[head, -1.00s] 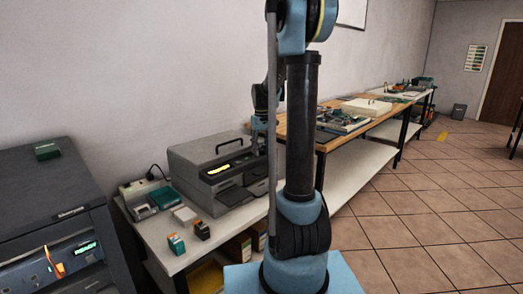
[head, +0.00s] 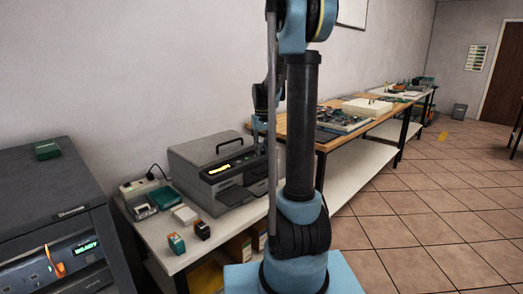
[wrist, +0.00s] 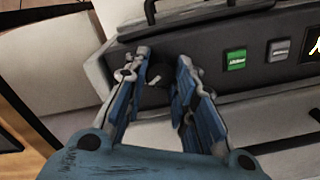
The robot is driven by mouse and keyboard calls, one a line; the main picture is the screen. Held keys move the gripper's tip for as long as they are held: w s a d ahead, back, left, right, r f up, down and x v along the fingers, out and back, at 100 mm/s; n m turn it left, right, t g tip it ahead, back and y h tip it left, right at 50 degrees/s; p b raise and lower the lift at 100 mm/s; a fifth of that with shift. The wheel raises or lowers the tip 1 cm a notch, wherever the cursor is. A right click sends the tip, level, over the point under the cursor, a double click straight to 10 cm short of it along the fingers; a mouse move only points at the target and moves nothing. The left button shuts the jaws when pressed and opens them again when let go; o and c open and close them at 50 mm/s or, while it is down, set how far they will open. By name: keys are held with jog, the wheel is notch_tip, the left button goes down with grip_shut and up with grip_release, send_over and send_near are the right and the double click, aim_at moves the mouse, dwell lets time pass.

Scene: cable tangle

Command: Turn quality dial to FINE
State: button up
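The grey machine (head: 212,165) stands on the white-topped bench in the head view. Its dark control panel (wrist: 211,62) fills the upper part of the wrist view. The dial (wrist: 158,76) is a small dark round knob with a light mark, at the panel's left end. My gripper (wrist: 163,64) has one finger on each side of the dial, with a visible gap between the fingers. Whether the fingers touch the dial is unclear. Its lettering cannot be read. My arm hides this end of the machine in the head view.
A green button (wrist: 236,60) and a grey button (wrist: 279,50) sit right of the dial, beside a lit display (wrist: 315,46). Small boxes (head: 176,243) lie on the bench in front of the machine. A dark cabinet (head: 45,185) stands at left.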

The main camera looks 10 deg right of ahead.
jog(key=shift+o, duration=1.3)
notch_tip(320, 180, up, 12)
jog(key=shift+f, duration=0.1)
jog(key=s+f, duration=0.6)
jog(key=s, duration=0.5)
jog(key=s+f+m+t, duration=0.1)
jog(key=s+f, duration=0.5)
jog(key=s, duration=0.6)
jog(key=s+f+t, duration=0.1)
jog(key=s+f, duration=0.5)
jog(key=s, duration=0.6)
jog(key=shift+f+m, duration=0.3)
jog(key=shift+f, duration=0.1)
jog(key=shift+w, duration=0.1)
